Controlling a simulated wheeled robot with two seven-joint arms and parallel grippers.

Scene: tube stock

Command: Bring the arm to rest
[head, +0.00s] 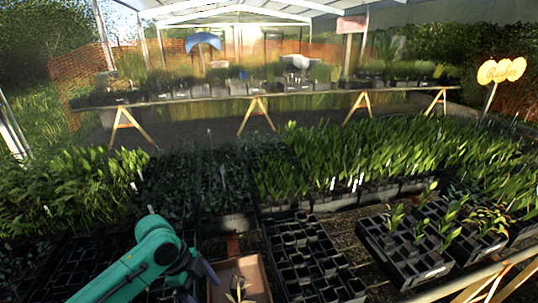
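My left arm, teal, comes in from the bottom left. Its gripper (205,280) points downward at the bottom edge, just left of a tan open box (262,268). Dark purplish gripper parts show below the teal wrist, but the fingertips are partly hidden or cut off, so I cannot tell whether it is open or holds anything. My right gripper is not in view.
A black cell tray (307,262) lies right of the box. A tray with small seedlings (405,260) is farther right. Dense potted plants (380,160) fill the middle. A long table (290,93) stands behind. A wooden rail (480,284) crosses the bottom right.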

